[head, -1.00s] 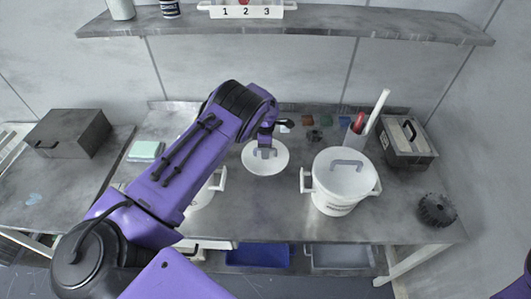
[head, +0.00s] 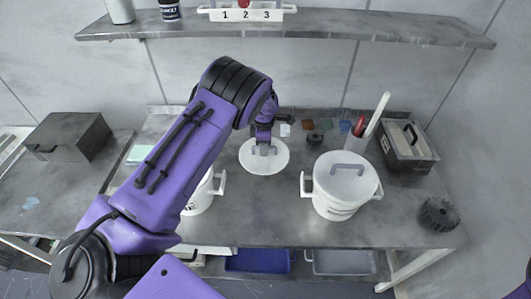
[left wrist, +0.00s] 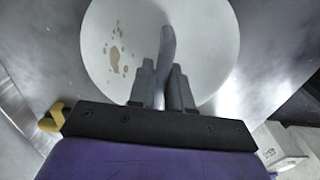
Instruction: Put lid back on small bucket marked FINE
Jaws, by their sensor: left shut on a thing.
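A round white lid (head: 252,164) with a grey handle is at the middle of the table in the head view. In the left wrist view the lid (left wrist: 215,45) shows brown spots on its face. My left gripper (left wrist: 163,78) is shut on the lid's upright grey handle (left wrist: 167,45). I cannot tell whether the lid touches the tabletop. A white bucket (head: 201,198) with side handles stands to the lid's left, mostly hidden behind my left arm. A larger white bucket (head: 335,207) with its own lid on stands to the right. Bucket markings are unreadable. My right gripper is out of view.
A cup with a red-handled tool and a white rod (head: 376,114), a grey box (head: 407,150) and a dark round gear-like part (head: 438,213) are at the right. A dark box (head: 65,137) is at the left. A shelf (head: 330,22) runs above. The table's front middle is clear.

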